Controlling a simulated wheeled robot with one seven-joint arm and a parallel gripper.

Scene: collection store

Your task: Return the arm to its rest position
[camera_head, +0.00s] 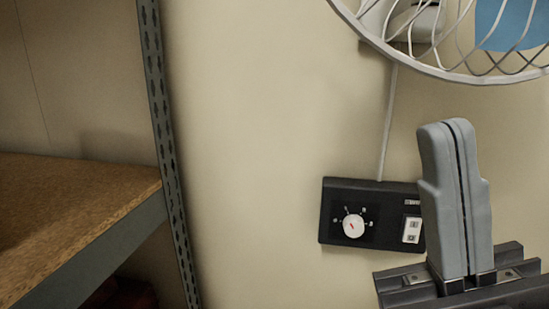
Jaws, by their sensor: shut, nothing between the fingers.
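My gripper (447,127) is at the lower right of the head view, with its two grey fingers pointing up and pressed together. It is shut and holds nothing. It stands in front of the right part of a black control box (336,226) on the wall and covers the box's right edge. The box has a white dial (353,226) and a white rocker switch (411,230). I cannot tell from this one view how far the fingers are from the box. The rest of the arm is out of view.
A wall fan's wire cage (440,72) is at the upper right, above the fingertips. A cable (387,125) runs from it to the box. A shelf with a wooden board (70,205) and a perforated metal post (160,120) stands at the left. Bare wall (260,130) lies between.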

